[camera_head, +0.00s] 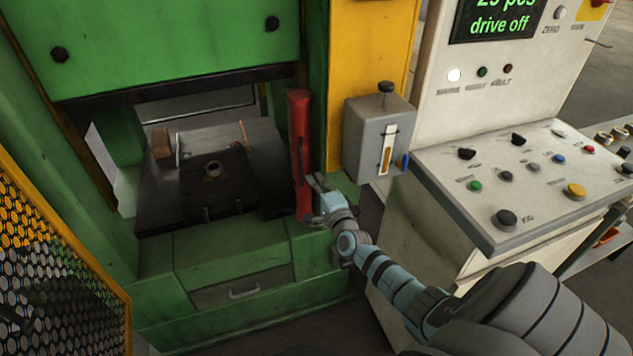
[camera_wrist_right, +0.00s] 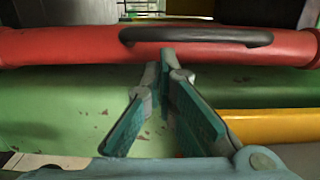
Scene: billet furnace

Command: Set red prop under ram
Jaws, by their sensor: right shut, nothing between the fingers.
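The red prop (camera_head: 298,130) is a long red bar with a dark handle. In the head view it stands upright at the right edge of the press opening, beside the green column. In the right wrist view the prop (camera_wrist_right: 70,46) lies across the picture, its dark handle (camera_wrist_right: 200,36) facing up. The green ram (camera_head: 160,45) is above the opening. My right gripper (camera_head: 316,184) is shut and empty at the prop's lower part; in the wrist view its fingertips (camera_wrist_right: 167,60) overlap the prop's near edge. I cannot tell whether they touch. My left gripper is out of view.
A dark die block (camera_head: 215,172) sits in the opening. A grey lever box (camera_head: 376,140) is on the yellow column right of the prop. The control panel (camera_head: 540,180) is at right, a mesh guard (camera_head: 50,260) at left.

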